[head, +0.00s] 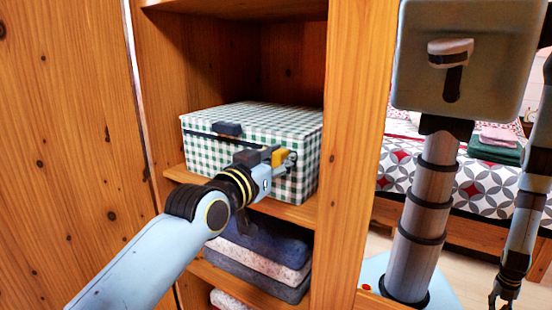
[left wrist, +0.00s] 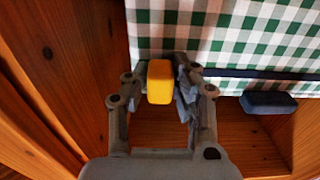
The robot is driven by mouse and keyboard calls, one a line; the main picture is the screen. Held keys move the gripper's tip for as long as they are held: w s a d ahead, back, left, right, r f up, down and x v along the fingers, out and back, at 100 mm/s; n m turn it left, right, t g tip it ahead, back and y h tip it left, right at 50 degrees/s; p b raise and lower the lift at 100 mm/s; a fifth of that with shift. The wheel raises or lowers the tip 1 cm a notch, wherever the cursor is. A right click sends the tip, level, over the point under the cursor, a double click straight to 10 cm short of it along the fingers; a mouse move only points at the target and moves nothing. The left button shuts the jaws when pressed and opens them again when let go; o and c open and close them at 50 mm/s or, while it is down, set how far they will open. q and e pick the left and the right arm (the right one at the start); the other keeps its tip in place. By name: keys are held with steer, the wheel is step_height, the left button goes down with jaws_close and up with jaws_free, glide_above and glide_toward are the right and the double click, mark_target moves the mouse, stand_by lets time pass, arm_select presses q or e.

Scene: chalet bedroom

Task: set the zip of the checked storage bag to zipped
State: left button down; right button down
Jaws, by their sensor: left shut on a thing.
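The checked storage bag (head: 253,135), green and white, stands on a wardrobe shelf with its lid down. Its checked side also fills the top of the left wrist view (left wrist: 250,30). A dark band runs along its front under the lid, with a dark block (head: 228,129) on it. My left gripper (head: 272,161) is at the bag's front right corner, shut on a yellow tab (head: 278,157). In the left wrist view the yellow tab (left wrist: 160,82) sits between the fingers. The fingers hide the zip around it. My right gripper is not seen directly.
Folded textiles (head: 262,245) lie on the shelf below. A wooden upright (head: 350,130) stands close right of the bag, and a wooden panel (head: 70,130) is at left. A mirror right of the upright reflects my body and a bed (head: 480,190).

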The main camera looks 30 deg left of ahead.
arm_select(q)
steer(key=c, duration=1.5)
jaws_free()
steer(key=shift+d+f, duration=0.1)
steer(key=shift+f, duration=0.1)
steer(key=o, duration=0.4)
steer(key=shift+d+r, duration=0.1)
steer(key=shift+d, duration=0.15)
steer(key=shift+s+a, duration=0.1)
steer(key=s, duration=0.8)
steer(key=s+a, duration=0.1)
steer(key=s, duration=0.3)
steer(key=shift+w, duration=0.1)
